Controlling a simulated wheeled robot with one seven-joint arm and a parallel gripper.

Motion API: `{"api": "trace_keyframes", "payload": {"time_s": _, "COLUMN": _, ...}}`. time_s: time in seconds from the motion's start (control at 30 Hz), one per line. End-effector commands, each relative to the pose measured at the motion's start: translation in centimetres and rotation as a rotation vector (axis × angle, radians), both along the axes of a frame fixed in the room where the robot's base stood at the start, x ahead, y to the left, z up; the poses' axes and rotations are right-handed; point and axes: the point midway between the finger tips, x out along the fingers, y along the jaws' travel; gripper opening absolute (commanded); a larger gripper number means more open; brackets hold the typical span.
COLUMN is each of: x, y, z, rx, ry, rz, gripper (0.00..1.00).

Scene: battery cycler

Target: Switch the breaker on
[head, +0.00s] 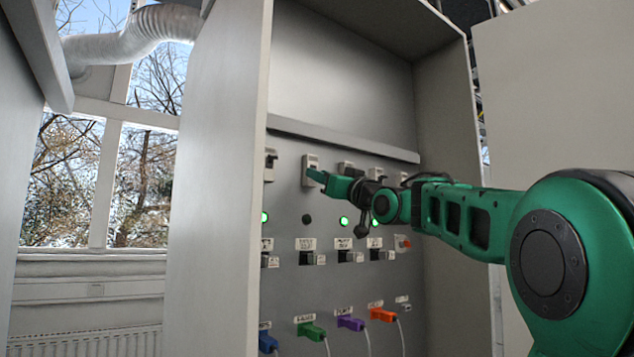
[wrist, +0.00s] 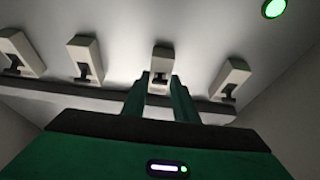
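The breakers form a row of small light switches high on the cabinet panel. In the head view, the second breaker from the left (head: 311,165) has a dark lamp (head: 306,219) below it, while the other lamps in the row are green. My gripper (head: 318,176) is right at this breaker. In the wrist view, my two green fingers (wrist: 160,76) stand apart, one on each side of the breaker (wrist: 161,56). I cannot tell whether they touch it. The lever's position is partly hidden between the fingers.
Neighbouring breakers (wrist: 85,55) sit close on both sides. A grey ledge (head: 345,140) runs just above the row. Cabinet side walls (head: 215,190) bound the space. Below are small labelled connectors and coloured plugs, including a green one (head: 311,331), with cables.

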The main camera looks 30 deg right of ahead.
Motion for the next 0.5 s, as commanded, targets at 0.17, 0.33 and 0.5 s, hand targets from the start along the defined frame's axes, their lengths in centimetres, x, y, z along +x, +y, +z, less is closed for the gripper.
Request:
{"api": "trace_keyframes", "payload": {"time_s": 0.17, "x": 0.00, "y": 0.12, "z": 0.00, "rx": 0.000, "ry": 0.002, "rz": 0.002, "gripper": 0.04}}
{"api": "trace_keyframes", "payload": {"time_s": 0.33, "x": -0.08, "y": 0.16, "z": 0.18, "rx": -0.003, "ry": 0.026, "rz": 0.002, "gripper": 0.04}}
{"api": "trace_keyframes", "payload": {"time_s": 0.5, "x": -0.20, "y": 0.20, "z": 0.55, "rx": -0.006, "ry": 0.092, "rz": 0.003, "gripper": 0.04}}
